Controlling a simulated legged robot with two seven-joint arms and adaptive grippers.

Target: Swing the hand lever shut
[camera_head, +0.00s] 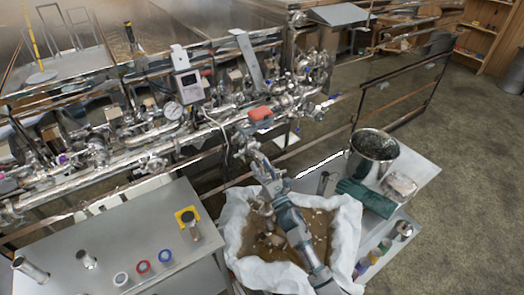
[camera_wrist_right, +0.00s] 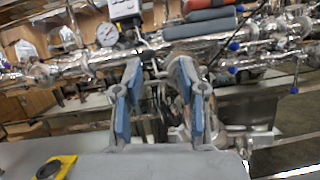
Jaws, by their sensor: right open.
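My right gripper (camera_head: 257,160) reaches up from the bottom, over the cloth-lined tub, toward the pipework. In the right wrist view its two blue-padded fingers (camera_wrist_right: 157,80) stand apart and open, with nothing held between them. Pipe fittings lie beyond and between the fingers. The hand lever cannot be singled out for certain. A red-gripped part (camera_head: 260,114) sits on the pipe just beyond the gripper, with a blue-grey bar (camera_wrist_right: 200,27) beside the red in the wrist view. Small blue-tipped levers (camera_wrist_right: 233,71) are on the fittings at the right. My left gripper is out of view.
The steel pipe run (camera_head: 110,155) with a dial gauge (camera_head: 172,110) crosses ahead. A cloth-lined tub (camera_head: 240,205) is below my arm. A grey table (camera_head: 110,240) at left holds jars and tape rolls. A bucket (camera_head: 373,155) stands right.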

